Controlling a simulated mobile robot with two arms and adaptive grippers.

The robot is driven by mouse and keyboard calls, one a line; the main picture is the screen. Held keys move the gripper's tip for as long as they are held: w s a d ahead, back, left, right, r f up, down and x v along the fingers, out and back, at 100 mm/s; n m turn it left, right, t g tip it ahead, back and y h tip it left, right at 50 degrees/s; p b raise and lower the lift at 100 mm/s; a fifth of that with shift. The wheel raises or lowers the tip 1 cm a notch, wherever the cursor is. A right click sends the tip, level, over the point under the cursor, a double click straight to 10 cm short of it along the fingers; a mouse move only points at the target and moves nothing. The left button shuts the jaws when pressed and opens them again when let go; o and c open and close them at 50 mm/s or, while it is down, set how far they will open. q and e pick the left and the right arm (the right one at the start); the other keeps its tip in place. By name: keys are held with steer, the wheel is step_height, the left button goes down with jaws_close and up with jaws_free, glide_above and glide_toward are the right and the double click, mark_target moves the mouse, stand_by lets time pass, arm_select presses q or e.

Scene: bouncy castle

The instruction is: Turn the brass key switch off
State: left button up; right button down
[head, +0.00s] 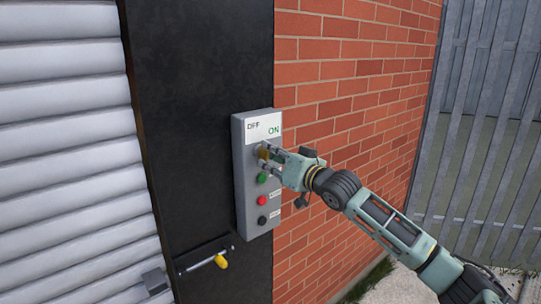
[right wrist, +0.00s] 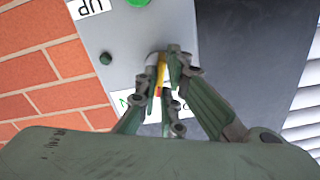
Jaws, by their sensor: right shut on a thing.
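The brass key switch (head: 263,152) sits near the top of a grey control box, just under a white label reading OFF on the left and ON on the right. My right gripper (head: 268,154) is at the switch with its fingers shut on the key. In the right wrist view the yellow key (right wrist: 161,72) shows between the fingertips (right wrist: 165,75); the fingers hide part of it and most of the label. I cannot tell which way the key points. My left gripper is in neither view.
The grey box (head: 240,190) also bears green (head: 262,178), red (head: 262,200) and black (head: 262,220) buttons below the switch. It is on a dark panel between a white roller shutter (head: 65,130) and a brick wall (head: 340,90).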

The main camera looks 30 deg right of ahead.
steer(key=shift+n+p, duration=0.35)
steer(key=shift+n, duration=1.45)
steer(key=shift+f, duration=0.1)
steer(key=c, duration=1.9)
jaws_free()
steer(key=s+d, duration=0.1)
steer(key=s, duration=1.1)
